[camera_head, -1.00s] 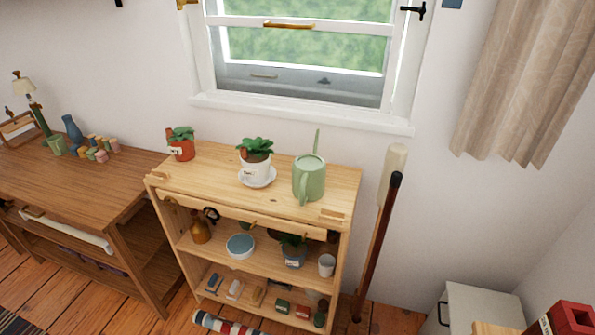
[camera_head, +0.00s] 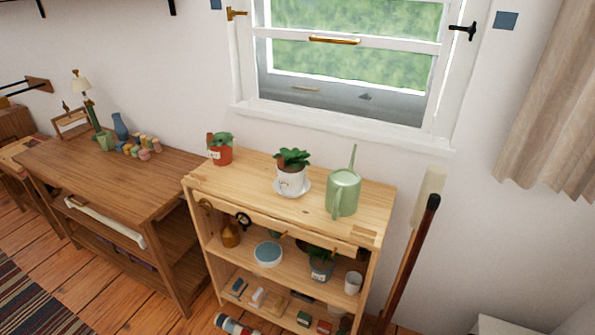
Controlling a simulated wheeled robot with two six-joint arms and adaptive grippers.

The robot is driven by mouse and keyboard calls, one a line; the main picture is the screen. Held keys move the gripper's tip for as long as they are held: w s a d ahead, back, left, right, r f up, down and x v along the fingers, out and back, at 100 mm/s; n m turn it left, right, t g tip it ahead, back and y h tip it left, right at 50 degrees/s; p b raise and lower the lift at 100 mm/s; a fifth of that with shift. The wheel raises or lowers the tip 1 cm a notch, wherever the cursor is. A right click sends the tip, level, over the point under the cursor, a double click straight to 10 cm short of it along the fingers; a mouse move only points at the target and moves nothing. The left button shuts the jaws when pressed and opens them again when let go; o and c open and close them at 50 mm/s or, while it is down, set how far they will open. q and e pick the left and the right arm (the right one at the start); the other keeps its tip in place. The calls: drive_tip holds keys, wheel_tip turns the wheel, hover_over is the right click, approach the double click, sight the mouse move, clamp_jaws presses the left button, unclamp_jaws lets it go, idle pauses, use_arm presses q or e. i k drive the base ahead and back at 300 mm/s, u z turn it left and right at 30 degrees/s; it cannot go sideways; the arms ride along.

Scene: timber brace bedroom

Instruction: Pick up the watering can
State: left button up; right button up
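A light green watering can (camera_head: 344,193) stands upright on the top of a pale wooden shelf unit (camera_head: 245,188), toward its right end. Its thin spout points up and away, and its handle faces the front. Neither of my grippers shows in the head view.
On the same top, a white pot with a plant (camera_head: 291,175) on a saucer stands just left of the can, and a terracotta pot (camera_head: 221,153) is farther left. Long poles (camera_head: 408,255) lean right of the unit. A darker table (camera_head: 105,180) is at left. The window (camera_head: 345,50) is behind.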

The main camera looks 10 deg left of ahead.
sight(343, 185)
drive_tip(key=u, duration=1.6)
drive_tip(key=i, duration=2)
drive_tip(key=z, duration=1.7)
